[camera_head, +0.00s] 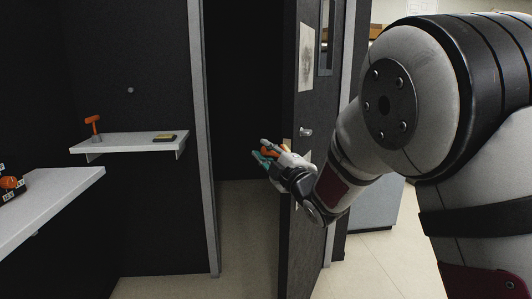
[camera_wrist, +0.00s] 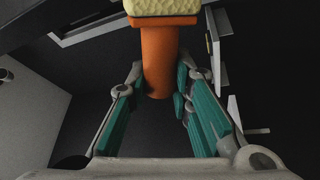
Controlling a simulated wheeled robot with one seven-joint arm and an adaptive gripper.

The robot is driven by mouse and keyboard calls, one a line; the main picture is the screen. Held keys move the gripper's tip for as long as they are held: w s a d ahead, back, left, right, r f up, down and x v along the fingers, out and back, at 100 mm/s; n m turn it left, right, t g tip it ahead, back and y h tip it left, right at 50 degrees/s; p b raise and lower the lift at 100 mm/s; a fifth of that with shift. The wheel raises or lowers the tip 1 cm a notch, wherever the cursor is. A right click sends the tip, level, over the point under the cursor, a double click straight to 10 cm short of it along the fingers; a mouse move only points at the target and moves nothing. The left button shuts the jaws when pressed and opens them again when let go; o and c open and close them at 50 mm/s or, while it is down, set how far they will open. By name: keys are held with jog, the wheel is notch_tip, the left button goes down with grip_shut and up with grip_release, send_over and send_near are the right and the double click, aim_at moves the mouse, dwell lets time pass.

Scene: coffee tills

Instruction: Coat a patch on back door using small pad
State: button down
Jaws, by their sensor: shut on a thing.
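My gripper (camera_head: 264,156) is shut on the orange handle of the small pad (camera_wrist: 162,6). In the wrist view the pad's pale yellow, pitted face sits above an orange base, and the handle (camera_wrist: 158,60) runs down between the teal fingers. The back door (camera_head: 297,235) is dark and stands ajar. My gripper is in front of it, near its left edge, at about handle height. Contact between pad and door cannot be told.
The door has a silver knob (camera_head: 306,132), a paper sheet (camera_head: 306,57) and a narrow window (camera_head: 326,38). Left, a wall shelf (camera_head: 125,143) holds an orange-handled tool (camera_head: 93,127) and a yellow-and-dark flat item (camera_head: 164,138). A pale counter (camera_head: 45,203) juts in at lower left.

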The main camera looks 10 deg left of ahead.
notch_tip(320, 180, down, 4)
jog(key=b, duration=0.4)
jog(key=shift+d, duration=0.1)
jog(key=s+a+b, duration=0.2)
jog(key=s, duration=0.3)
jog(key=shift+s+b, duration=0.3)
jog(key=shift+s, duration=0.1)
dwell(0.3)
jog(key=s+b, duration=0.2)
jog(key=s, duration=0.1)
jog(key=shift+a, duration=0.4)
jog(key=shift+w, duration=0.2)
dwell(0.6)
